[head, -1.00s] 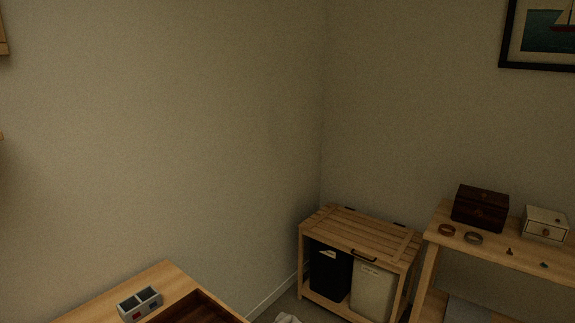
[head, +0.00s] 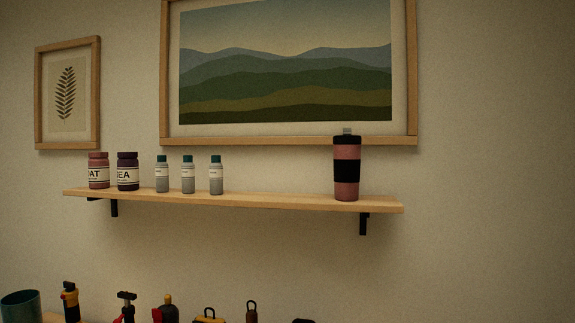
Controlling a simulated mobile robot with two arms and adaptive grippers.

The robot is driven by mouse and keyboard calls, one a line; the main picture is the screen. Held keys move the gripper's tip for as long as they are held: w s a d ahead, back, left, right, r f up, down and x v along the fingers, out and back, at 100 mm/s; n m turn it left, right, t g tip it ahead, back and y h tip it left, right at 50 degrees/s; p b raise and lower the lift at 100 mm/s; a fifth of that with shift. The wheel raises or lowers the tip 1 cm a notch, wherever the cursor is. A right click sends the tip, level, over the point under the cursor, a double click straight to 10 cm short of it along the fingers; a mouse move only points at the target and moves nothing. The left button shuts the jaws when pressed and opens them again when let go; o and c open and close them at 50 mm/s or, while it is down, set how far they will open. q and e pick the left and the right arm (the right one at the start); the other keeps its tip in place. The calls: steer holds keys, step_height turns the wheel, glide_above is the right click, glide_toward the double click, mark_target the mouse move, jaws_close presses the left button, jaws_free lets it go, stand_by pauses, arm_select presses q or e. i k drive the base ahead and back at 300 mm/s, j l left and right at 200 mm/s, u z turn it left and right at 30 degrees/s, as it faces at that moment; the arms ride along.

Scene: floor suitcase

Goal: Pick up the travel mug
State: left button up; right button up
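The travel mug (head: 346,179) stands upright near the right end of a wooden wall shelf (head: 285,200). It is dusty pink with a black band around its middle and a dark lid with a grey tip. Bare shelf lies on both sides of it, and nothing hides it. Neither of my grippers shows in the head view.
On the shelf's left stand two labelled jars (head: 128,172) and three small green-capped bottles (head: 188,175). Framed pictures (head: 412,80) hang above. Below, at the bottom edge, are several tool-like items (head: 70,302) and a teal cup (head: 20,308), partly cut off.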

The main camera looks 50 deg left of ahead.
mark_target(347, 149)
steer(key=u, duration=1.2)
steer(key=l+z, duration=0.2)
steer(key=i+l+z, duration=0.25)
steer(key=k+l, duration=0.1)
